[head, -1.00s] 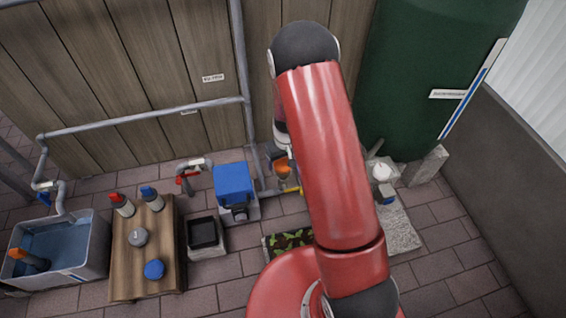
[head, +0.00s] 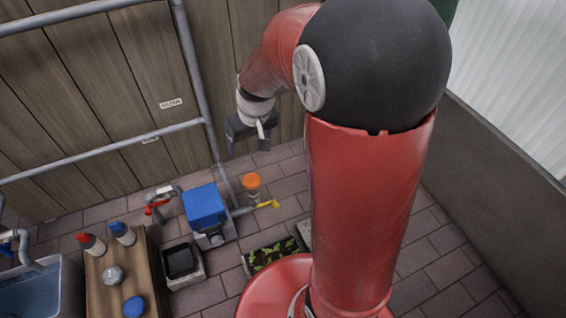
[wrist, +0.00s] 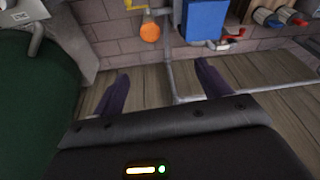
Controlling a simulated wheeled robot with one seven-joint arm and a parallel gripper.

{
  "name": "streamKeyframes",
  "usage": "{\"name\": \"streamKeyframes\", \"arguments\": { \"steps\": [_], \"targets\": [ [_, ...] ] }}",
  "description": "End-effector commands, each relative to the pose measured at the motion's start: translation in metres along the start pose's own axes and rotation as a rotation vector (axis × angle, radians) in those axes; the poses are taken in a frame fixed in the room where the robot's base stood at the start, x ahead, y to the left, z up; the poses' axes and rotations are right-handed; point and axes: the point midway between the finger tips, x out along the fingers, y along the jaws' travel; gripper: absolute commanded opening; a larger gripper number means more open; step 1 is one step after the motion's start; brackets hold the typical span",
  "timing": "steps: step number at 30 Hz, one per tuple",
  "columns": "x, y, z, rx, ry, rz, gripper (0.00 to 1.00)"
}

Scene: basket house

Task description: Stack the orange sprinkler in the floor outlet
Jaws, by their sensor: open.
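An orange round-topped piece (head: 252,181), which looks like the orange sprinkler, stands upright on a short grey fitting at the pipe's end, beside a yellow lever (head: 268,204). The fitting looks like the floor outlet, mostly hidden under the orange top. The orange top also shows in the wrist view (wrist: 150,32), beyond and between my fingers. My gripper (head: 247,148) is open and empty, high near the wooden wall, above and apart from the orange piece. Its two dark fingers are spread in the wrist view (wrist: 162,75).
A blue box (head: 205,204) and red-handled tap (head: 157,205) stand left of the orange piece. A planter (head: 272,254) lies in front. A wooden table (head: 103,268) holds bottles and round pieces; a water tub (head: 72,290) is at far left. A grey pipe (head: 196,80) runs along the wall.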

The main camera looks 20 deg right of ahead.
Motion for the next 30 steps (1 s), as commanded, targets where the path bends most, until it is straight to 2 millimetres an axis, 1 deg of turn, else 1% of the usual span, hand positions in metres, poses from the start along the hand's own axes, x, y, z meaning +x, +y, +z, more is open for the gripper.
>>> {"name": "streamKeyframes", "arguments": {
  "steps": [1,3,5,6,9,13,15,18,21,24,30],
  "targets": [
    [-0.023,-0.004,0.008,0.007,0.028,-0.001,0.77],
    [-0.049,-0.008,0.021,0.017,0.054,0.002,0.77],
    [-0.069,-0.011,0.034,0.028,0.076,0.005,0.77],
    [-0.082,-0.013,0.043,0.034,0.089,0.009,0.77],
    [-0.111,-0.018,0.068,0.049,0.126,0.022,0.77],
    [-0.14,-0.023,0.102,0.072,0.172,0.047,0.77],
    [-0.15,-0.025,0.12,0.085,0.193,0.06,0.77],
    [-0.16,-0.026,0.139,0.1,0.218,0.079,0.77],
    [-0.165,-0.027,0.152,0.111,0.233,0.093,0.77],
    [-0.167,-0.027,0.158,0.117,0.239,0.1,0.77],
    [-0.167,-0.027,0.16,0.119,0.239,0.101,0.77]
  ]
}}
